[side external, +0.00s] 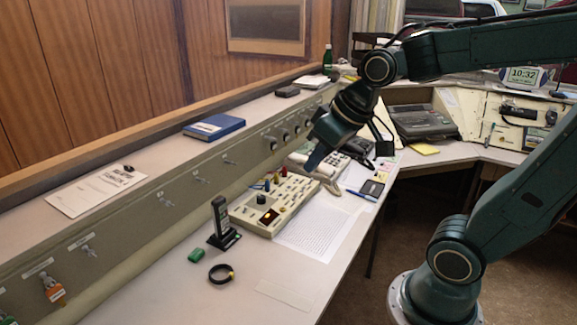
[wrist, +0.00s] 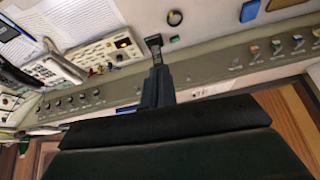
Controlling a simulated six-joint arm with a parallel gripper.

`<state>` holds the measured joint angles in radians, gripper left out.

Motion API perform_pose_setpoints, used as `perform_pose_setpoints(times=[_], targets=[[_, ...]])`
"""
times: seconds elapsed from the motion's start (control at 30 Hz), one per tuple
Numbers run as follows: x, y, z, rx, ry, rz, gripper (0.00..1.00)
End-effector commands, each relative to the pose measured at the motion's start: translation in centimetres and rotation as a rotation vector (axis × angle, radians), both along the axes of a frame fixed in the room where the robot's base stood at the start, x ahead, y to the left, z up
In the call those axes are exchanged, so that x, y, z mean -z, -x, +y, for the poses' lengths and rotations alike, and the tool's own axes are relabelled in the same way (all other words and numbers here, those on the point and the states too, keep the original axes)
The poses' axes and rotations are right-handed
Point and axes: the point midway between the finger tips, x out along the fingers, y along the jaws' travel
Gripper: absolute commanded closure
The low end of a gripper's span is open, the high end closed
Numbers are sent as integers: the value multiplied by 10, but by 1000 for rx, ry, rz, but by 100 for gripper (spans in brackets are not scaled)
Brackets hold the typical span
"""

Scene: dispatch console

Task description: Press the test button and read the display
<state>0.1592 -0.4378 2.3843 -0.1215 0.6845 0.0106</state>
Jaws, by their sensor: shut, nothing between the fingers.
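A beige test box (side external: 250,213) sits on the desk, with a dark knob, small coloured posts and several buttons on top. A small dark display window (side external: 268,217) with a reddish tint is at its near end. The box (wrist: 90,56) and its display (wrist: 123,42) also show in the wrist view, where the window looks dark amber; no reading is legible. I cannot tell which button is the test one. My gripper (side external: 314,163) is shut and empty, above and beyond the box's far end, apart from it. The shut fingers (wrist: 157,75) point up the wrist picture.
A black handset in a stand (side external: 220,222), a green block (side external: 196,255) and a black ring (side external: 221,273) are left of the box. A printed sheet (side external: 316,232) lies to its right. A telephone (side external: 320,162) stands behind. The front desk is mostly clear.

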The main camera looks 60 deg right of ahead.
Motion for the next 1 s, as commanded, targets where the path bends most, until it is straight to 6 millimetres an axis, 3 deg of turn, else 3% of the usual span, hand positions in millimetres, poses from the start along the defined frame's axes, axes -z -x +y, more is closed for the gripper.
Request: perform_pose_setpoints(times=[0.57,1.0], targets=[[34,-93,-45,89,-98,-35,100],[78,-151,-95,180,-195,-81,100]])
